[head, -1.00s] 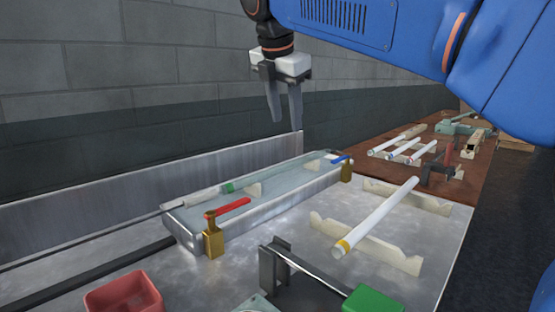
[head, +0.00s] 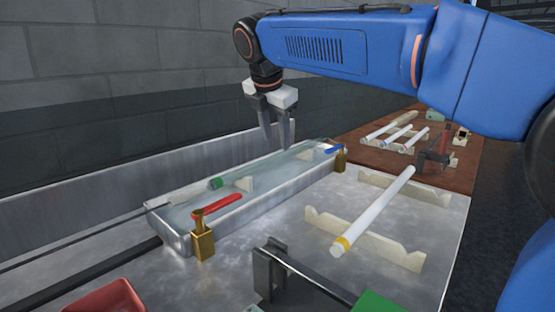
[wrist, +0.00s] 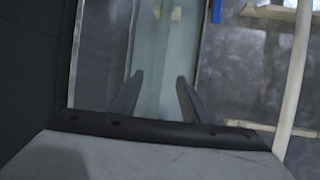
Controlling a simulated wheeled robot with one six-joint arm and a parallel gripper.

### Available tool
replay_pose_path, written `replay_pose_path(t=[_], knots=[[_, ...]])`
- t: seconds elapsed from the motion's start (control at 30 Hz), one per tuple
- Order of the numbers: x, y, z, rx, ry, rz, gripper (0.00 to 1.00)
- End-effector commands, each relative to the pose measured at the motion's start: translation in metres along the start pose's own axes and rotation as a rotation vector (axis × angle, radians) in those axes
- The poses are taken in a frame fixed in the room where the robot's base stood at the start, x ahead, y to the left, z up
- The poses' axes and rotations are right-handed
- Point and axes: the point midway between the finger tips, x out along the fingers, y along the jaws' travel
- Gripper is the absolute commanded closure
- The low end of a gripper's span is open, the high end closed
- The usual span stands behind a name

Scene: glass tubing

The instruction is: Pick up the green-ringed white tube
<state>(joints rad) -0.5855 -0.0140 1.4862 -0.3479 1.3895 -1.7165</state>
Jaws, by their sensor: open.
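The green-ringed white tube (head: 231,176) lies in a long, shallow, clear-topped metal trough (head: 262,206). Its green ring (head: 216,183) shows at the near left end; the far part is pale and hard to make out. My gripper (head: 279,146) is open and empty, pointing down over the far half of the trough. In the wrist view the two fingers (wrist: 157,98) stand on either side of a pale greenish strip along the trough, probably the tube. I cannot tell how far the tips are above it.
A yellow-ringed white tube (head: 375,208) rests on notched cream supports (head: 365,239) to the right. A red-handled brass valve (head: 204,238) and a blue-handled one (head: 340,157) stand at the trough's ends. Several tubes (head: 392,133) lie on the brown table behind. A red bin (head: 108,297) is front left.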

Motion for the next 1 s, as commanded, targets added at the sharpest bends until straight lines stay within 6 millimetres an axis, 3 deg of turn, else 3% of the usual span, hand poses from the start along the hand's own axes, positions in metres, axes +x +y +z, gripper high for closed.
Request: replay_pose_path(t=[0.33, 0.63, 0.9, 1.0], knots=[[0.02, 0.001, -0.001, 0.0, 0.0, -0.001, 0.58], [0.058, 0.003, -0.001, 0.0, 0.0, -0.001, 0.58], [0.063, 0.003, -0.001, 0.0, 0.0, 0.001, 0.58], [0.063, 0.003, -0.001, 0.0, 0.0, 0.001, 0.8]])
